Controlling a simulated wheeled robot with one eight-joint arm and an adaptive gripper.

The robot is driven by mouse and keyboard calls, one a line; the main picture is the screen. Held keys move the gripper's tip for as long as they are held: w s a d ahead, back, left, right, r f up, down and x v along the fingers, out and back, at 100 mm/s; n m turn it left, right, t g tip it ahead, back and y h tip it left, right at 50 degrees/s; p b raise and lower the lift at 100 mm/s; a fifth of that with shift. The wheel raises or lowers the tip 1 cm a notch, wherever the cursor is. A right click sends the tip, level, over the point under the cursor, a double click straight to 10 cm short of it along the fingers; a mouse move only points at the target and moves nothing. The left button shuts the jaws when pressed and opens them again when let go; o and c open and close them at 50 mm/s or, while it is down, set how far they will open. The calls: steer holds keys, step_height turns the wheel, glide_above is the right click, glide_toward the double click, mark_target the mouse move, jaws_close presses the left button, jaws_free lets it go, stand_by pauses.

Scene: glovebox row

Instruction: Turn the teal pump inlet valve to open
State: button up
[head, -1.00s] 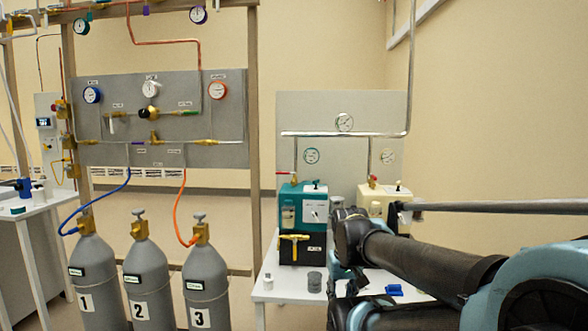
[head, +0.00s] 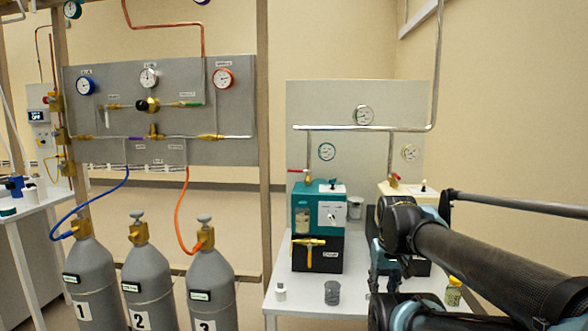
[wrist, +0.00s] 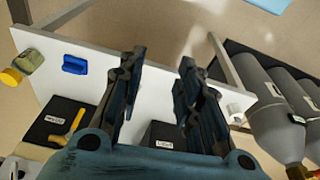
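The teal pump (head: 320,208) stands on a black base on the white table in the head view. A red-handled valve (head: 299,171) sits on top at its left, under a pipe; the red handle points left, across the pipe. A yellow T-shaped handle (head: 309,245) is on the front of the base. In the wrist view my gripper (wrist: 158,85) is open and empty, with its fingers apart above the table. A black base (wrist: 163,135) shows partly between the fingers. I cannot see the red handle in the wrist view. My arm is right of the teal pump in the head view.
A cream pump (head: 395,192) stands to the right, partly behind my arm. A grey cup (head: 332,293), a white bottle (head: 280,291) and a yellow-capped jar (head: 453,290) stand on the table. A blue object (wrist: 75,64) lies there too. Grey cylinders (head: 154,282) stand left.

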steer(key=w+a+r+n, duration=0.3)
steer(key=w+r+n, duration=0.1)
steer(key=w+r, duration=0.95)
step_height(320, 180, up, 26)
steer(key=n, duration=1.3)
glide_above(298, 171)
steer(key=s+a, duration=0.2)
steer(key=s, duration=0.1)
steer(key=w+f, duration=0.1)
steer(key=f, duration=0.4)
steer(key=w+f, duration=0.1)
steer(key=f, duration=0.5)
steer(key=w+f, duration=0.1)
steer(key=f, duration=0.5)
steer(key=shift+w+a, duration=0.1)
steer(key=shift+w, duration=0.15)
jaws_close()
